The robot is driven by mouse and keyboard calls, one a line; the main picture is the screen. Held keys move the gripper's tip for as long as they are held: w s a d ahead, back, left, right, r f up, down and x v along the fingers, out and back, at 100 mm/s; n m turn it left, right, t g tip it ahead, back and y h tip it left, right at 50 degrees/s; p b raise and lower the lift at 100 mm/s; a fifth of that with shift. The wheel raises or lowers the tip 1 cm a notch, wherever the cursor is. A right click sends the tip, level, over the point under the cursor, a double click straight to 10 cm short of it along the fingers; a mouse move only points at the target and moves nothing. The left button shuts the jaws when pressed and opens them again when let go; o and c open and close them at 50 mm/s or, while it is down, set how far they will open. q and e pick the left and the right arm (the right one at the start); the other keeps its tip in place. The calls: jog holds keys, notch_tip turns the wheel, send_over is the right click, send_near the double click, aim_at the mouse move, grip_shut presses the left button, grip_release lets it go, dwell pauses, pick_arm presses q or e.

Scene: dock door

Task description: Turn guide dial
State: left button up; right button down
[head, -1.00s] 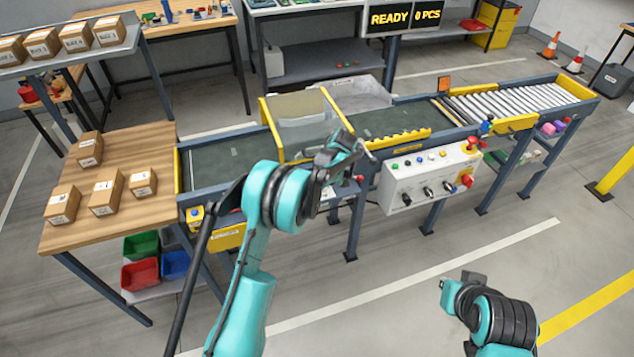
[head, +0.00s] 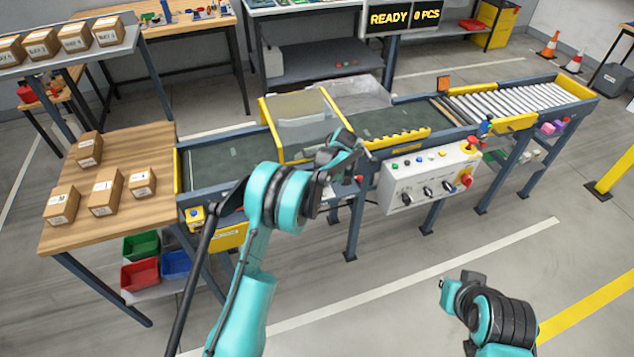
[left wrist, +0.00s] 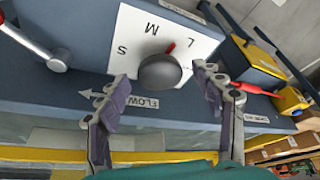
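The guide dial (left wrist: 160,72) is a dark round knob on a white plate (left wrist: 138,45) marked S, M and L in the left wrist view. Its red pointer line aims between M and L. My left gripper (left wrist: 164,78) is open, with one finger on each side of the knob; gaps show between fingers and knob. In the head view my left gripper (head: 342,150) is over the conveyor's near edge and hides the dial. My right gripper (head: 459,281) is low at the right, away from the conveyor; its fingers are too small to judge.
A grey control box (head: 425,180) with knobs, buttons and a red stop button hangs on the conveyor front, right of my left gripper. A clear-sided yellow guard (head: 290,130) stands over the belt. Red-handled levers (left wrist: 255,88) flank the dial plate. Cartons sit on the wooden table (head: 130,150).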

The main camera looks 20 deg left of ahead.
pick_arm(q)
jog(key=v, duration=1.2)
